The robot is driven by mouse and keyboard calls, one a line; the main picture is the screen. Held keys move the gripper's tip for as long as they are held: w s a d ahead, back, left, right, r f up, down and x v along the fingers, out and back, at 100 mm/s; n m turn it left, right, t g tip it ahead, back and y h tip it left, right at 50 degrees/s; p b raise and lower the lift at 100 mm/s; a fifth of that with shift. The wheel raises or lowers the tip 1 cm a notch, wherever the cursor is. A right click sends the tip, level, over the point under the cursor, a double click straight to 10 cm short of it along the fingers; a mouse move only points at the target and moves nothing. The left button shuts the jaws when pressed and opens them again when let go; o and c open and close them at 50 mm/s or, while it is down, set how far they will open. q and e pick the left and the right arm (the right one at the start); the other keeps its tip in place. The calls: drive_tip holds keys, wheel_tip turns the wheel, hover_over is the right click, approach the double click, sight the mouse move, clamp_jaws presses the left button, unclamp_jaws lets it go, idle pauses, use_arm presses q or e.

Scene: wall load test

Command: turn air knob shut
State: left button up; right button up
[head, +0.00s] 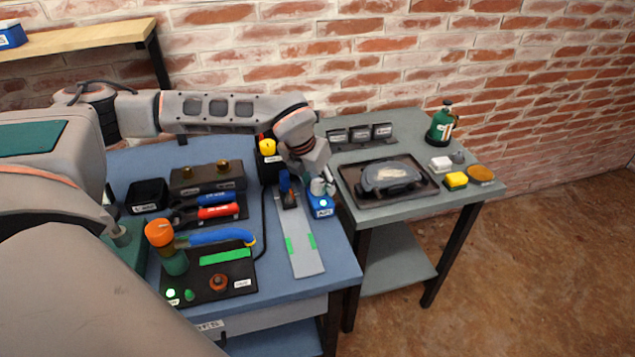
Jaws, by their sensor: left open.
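My left gripper (322,187) reaches in from the left and points down at the right edge of the blue bench. Its jaws are open, right above a small blue box (320,207) with a white label that seems to read AIR. The gripper covers the top of this box, so I cannot make out a knob there or tell whether the fingers touch it. An orange round knob (219,283) sits on a black panel (240,272) at the front of the bench; its label is too small to read. My right gripper is not in view.
On the blue bench (290,293) are a grey strip (304,250) with green marks, a blue hose (215,236), red and blue tools (217,212) and a black bin (148,195). A grey table (460,195) at right holds a tray (433,190) and green bottle (441,124).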

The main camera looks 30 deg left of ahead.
use_arm(q)
drive_tip(key=c, duration=1.1)
